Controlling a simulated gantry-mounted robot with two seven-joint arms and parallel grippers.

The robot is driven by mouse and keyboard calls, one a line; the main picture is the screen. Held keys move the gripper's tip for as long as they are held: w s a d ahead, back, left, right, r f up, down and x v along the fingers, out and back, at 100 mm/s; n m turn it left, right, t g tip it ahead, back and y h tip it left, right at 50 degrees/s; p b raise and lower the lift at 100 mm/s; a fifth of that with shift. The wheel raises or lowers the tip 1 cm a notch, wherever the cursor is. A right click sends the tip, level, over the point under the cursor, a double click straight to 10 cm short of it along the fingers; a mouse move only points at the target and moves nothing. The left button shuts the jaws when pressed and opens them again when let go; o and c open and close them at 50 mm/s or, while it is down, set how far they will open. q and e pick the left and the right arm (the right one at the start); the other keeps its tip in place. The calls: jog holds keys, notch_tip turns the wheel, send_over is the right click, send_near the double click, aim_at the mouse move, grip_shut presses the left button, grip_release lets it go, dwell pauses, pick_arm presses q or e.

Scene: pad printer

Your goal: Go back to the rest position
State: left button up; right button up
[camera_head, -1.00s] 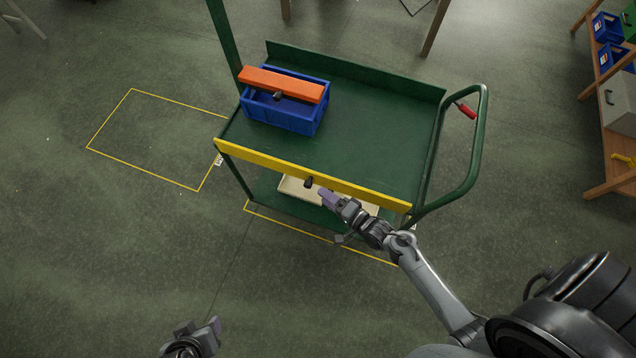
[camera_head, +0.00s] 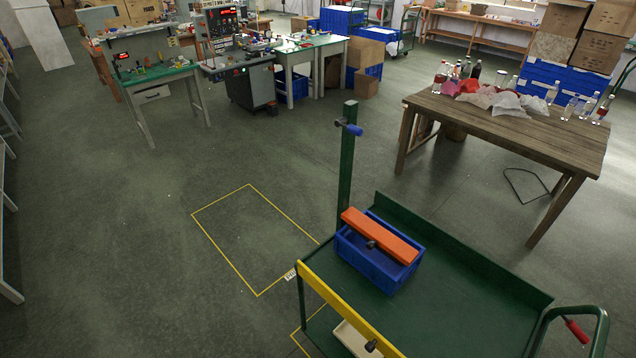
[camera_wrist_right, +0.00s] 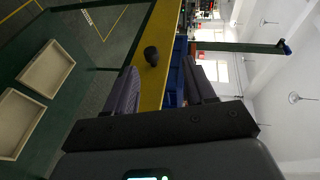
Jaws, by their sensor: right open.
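In the right wrist view my right gripper (camera_wrist_right: 164,92) is open, its two dark fingers apart with nothing held between them. Beyond the fingers are the yellow front edge (camera_wrist_right: 158,50) of the green cart and a black knob (camera_wrist_right: 151,55) on it. In the head view neither gripper shows. The green cart (camera_head: 470,310) stands at the lower right. A blue crate (camera_head: 372,266) sits on its top, with an orange bar (camera_head: 382,236) lying across the crate.
Pale trays (camera_wrist_right: 47,69) lie on the cart's lower shelf. A wooden table (camera_head: 500,125) with bottles and cloths stands behind the cart. A pad printer bench (camera_head: 240,65) is at the back. A yellow-outlined floor patch (camera_head: 250,240) left of the cart is clear.

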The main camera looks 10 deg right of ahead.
notch_tip(320, 180, up, 7)
jog(key=a+n+g+h, duration=0.1)
jog(key=a+n+g, duration=0.15)
jog(key=n, duration=0.25)
jog(key=s+d+r+n+g+h+p, duration=0.2)
jog(key=s+d+r+n+g+h, duration=0.2)
jog(key=s+r+n+g, duration=0.65)
notch_tip(320, 180, up, 18)
jog(key=s+t+p, duration=0.1)
jog(key=p, duration=1.8)
jog(key=shift+a+m+t+p, duration=0.2)
jog(key=shift+m+t+p, duration=0.15)
jog(key=shift+t, duration=0.05)
jog(key=shift+s+f, duration=0.1)
